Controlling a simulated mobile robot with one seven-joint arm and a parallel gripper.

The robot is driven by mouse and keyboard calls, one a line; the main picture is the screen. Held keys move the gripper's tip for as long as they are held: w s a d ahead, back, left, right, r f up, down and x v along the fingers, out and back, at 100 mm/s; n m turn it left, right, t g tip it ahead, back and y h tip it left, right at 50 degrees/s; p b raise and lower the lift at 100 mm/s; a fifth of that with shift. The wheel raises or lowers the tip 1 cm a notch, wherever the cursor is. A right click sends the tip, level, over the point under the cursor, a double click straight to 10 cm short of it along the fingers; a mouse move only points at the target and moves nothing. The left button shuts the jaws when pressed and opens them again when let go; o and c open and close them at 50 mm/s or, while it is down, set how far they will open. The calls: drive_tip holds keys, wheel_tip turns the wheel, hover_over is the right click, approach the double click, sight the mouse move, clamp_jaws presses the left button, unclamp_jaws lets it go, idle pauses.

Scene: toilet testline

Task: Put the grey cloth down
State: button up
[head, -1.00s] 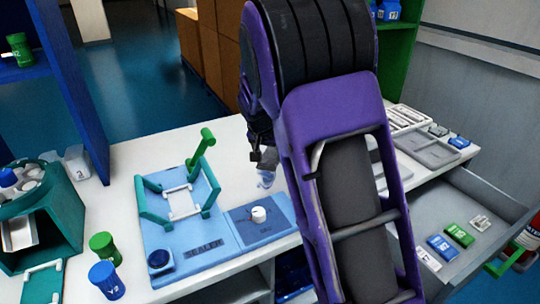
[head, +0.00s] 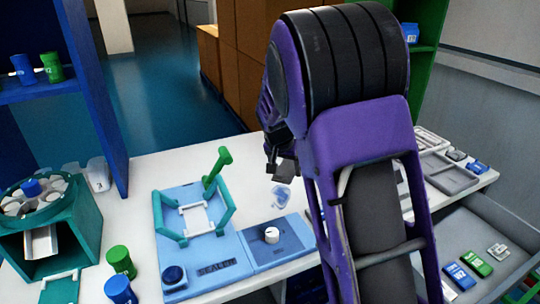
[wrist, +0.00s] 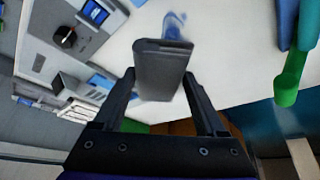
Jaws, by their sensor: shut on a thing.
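The grey cloth (wrist: 160,68) shows in the wrist view as a dark grey folded slab between the fingers of my gripper (wrist: 159,76). My gripper is shut on it. In the head view my gripper (head: 279,166) is at the left side of my purple arm, above the white worktop (head: 135,175), and a small grey piece of the cloth (head: 285,172) shows at its tip. Much of the gripper is hidden by the arm. The cloth appears to be held above the worktop, apart from it.
A blue sealer (head: 215,270) with a green frame and raised lever stands left of my gripper. A small clear-blue item (head: 281,197) lies on the worktop below it. Green and blue bottles (head: 120,262) stand at the front left. Grey trays (head: 450,175) and an open drawer (head: 475,240) are right.

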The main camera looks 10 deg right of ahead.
drive_tip(key=shift+s+d+f, duration=0.25)
drive_tip(key=shift+s, duration=0.1)
drive_tip(key=s+f+n, duration=0.1)
drive_tip(key=s, duration=0.2)
drive_tip(key=s+d+f+n+y+p, duration=0.1)
drive_tip(key=s+n, duration=0.1)
drive_tip(key=s, duration=0.1)
drive_tip(key=s+d+f+n+y, duration=0.1)
drive_tip(key=s+f+n, duration=0.1)
drive_tip(key=s, duration=0.2)
drive_tip(key=shift+d+f+p, duration=0.1)
drive_tip(key=shift+p, duration=0.3)
drive_tip(key=s+f, duration=0.4)
drive_tip(key=f, duration=0.1)
drive_tip(key=shift+s+f, duration=0.15)
drive_tip(key=shift+s, duration=0.15)
drive_tip(key=shift+d+t, duration=0.15)
drive_tip(key=shift+t, duration=0.15)
